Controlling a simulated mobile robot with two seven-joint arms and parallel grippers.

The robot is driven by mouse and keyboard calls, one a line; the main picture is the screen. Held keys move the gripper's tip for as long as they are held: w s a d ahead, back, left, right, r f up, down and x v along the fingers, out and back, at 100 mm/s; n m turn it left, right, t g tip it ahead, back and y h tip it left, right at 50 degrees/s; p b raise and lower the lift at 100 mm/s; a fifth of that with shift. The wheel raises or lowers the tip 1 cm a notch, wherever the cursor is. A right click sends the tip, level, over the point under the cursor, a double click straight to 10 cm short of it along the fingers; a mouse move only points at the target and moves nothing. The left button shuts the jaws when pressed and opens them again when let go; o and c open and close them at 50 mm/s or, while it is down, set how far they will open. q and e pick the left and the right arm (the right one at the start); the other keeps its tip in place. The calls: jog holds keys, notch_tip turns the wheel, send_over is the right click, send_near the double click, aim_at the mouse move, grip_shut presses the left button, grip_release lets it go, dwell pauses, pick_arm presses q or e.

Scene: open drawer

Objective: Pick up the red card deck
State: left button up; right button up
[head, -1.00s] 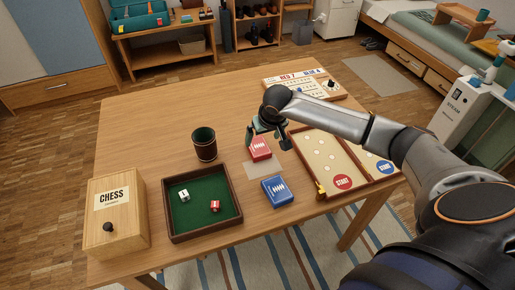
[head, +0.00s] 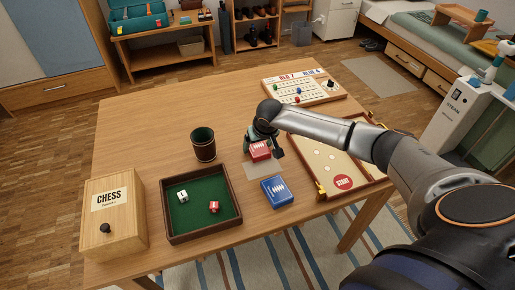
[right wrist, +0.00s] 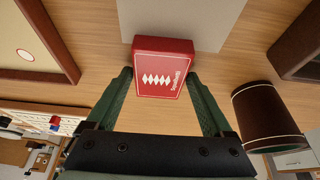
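The red card deck (head: 260,151) lies flat on the wooden table, at the edge of a pale grey rectangle. In the right wrist view the red deck (right wrist: 163,68) shows its white diamond pattern at the top middle. My right gripper (head: 263,149) is low over the table with its fingers on either side of the deck. In the right wrist view the green fingers of my right gripper (right wrist: 158,76) are spread, with the deck between and just beyond their tips. I see no firm grip. My left gripper is out of view.
A blue card deck (head: 277,192) lies in front of the red one. A dark dice cup (head: 203,145) and a green-lined dice tray (head: 166,237) stand to the left. A game board (head: 321,190) lies close on the right, with a scoreboard (head: 272,87) behind.

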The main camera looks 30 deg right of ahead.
jog(key=c, duration=1)
jog(key=shift+c, duration=0.2)
